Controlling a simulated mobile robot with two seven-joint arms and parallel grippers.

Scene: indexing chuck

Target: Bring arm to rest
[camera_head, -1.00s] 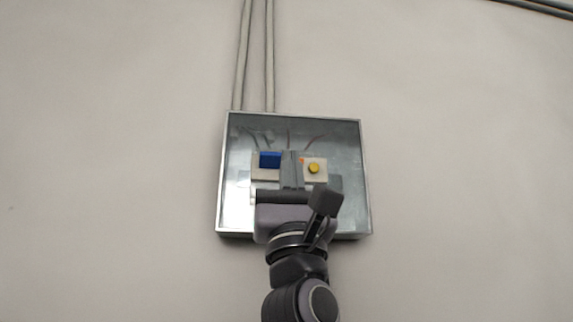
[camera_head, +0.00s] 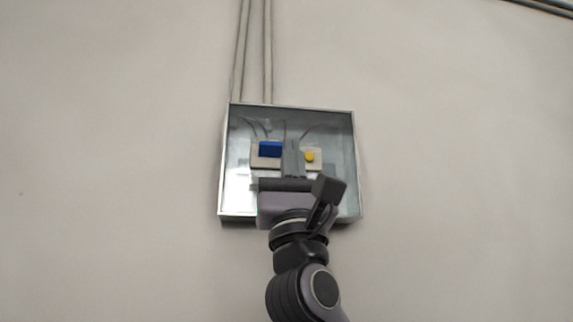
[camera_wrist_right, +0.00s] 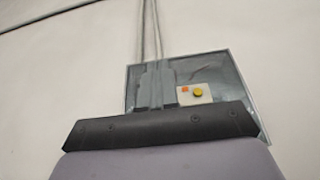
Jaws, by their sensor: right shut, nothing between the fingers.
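My right gripper (camera_head: 293,160) comes up from the bottom of the head view and stands in front of a metal wall box (camera_head: 357,190). Its fingers are shut together with nothing between them. In the right wrist view the shut fingers (camera_wrist_right: 157,88) cover the box's left middle. A blue block (camera_head: 270,149) sits on a pale plate just left of the fingers in the head view. A yellow round button (camera_head: 309,156) is just right of them, and it also shows in the right wrist view (camera_wrist_right: 198,93). I cannot tell whether the fingers touch anything. My left gripper is not seen.
Grey conduits (camera_head: 253,60) run up the wall from the box's top. The box has a raised metal rim, and thin wires show inside. The pale wall (camera_head: 120,160) is bare on both sides. Dark pipes (camera_head: 545,6) cross the top right corner.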

